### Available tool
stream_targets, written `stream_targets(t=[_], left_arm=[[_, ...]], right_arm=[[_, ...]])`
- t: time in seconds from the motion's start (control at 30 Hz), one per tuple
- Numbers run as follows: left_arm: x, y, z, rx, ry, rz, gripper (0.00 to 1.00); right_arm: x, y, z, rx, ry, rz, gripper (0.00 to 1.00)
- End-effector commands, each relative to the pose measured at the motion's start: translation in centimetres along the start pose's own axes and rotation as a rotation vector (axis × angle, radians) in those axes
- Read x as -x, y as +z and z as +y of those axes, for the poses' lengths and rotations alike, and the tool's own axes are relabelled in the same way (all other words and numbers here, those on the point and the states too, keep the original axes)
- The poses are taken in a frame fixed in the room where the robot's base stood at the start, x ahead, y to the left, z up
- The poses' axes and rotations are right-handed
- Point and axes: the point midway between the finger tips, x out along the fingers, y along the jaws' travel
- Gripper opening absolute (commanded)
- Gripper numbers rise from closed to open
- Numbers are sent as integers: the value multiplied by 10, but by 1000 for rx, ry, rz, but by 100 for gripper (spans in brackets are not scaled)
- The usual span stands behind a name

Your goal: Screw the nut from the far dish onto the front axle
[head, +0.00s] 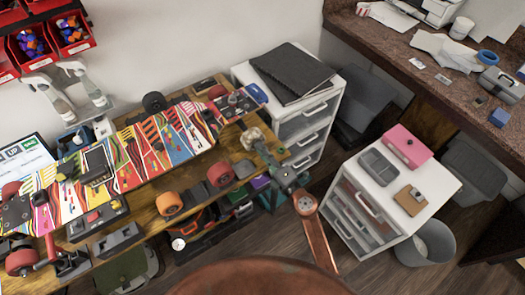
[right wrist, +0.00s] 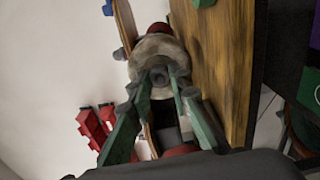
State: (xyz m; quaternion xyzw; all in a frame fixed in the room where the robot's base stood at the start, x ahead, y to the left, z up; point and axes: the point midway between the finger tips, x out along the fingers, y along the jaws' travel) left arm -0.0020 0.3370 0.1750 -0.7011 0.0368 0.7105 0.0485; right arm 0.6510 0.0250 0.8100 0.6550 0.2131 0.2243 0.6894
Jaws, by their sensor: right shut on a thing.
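My right gripper (head: 254,140) is at the right end of the workbench, beside a pale round dish (head: 248,132). In the right wrist view the gripper (right wrist: 166,82) has its fingertips close together over the dish (right wrist: 153,50), shut on a small dark round piece (right wrist: 158,76), which looks like the nut. The fingers partly hide it. The colourful skateboard (head: 150,150) lies along the bench with trucks at its ends. The right-end truck (head: 238,103) is close behind the gripper. I cannot tell which axle is the front one. My left gripper is not in view.
An orange wheel (head: 170,204) and a dark red wheel (head: 220,173) stand near the bench's front edge. A white drawer unit (head: 308,125) with black folders adjoins the bench on the right. Red bins (head: 30,48) hang at upper left.

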Motion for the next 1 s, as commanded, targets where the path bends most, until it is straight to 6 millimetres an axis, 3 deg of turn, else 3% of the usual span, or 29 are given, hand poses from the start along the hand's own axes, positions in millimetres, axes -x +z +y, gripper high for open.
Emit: stream_targets(t=[0.23,0.27,0.57,0.73,0.87,1.0], left_arm=[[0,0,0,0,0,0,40],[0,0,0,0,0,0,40],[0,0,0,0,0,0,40],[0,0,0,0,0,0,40],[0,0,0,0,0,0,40],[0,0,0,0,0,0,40]], right_arm=[[0,0,-1,-333,0,-1,0],[0,0,-1,-344,-1,-1,19],[0,0,0,-334,0,0,38],[0,0,0,-333,0,0,38],[0,0,0,-333,0,0,30],[0,0,0,-332,0,0,30]])
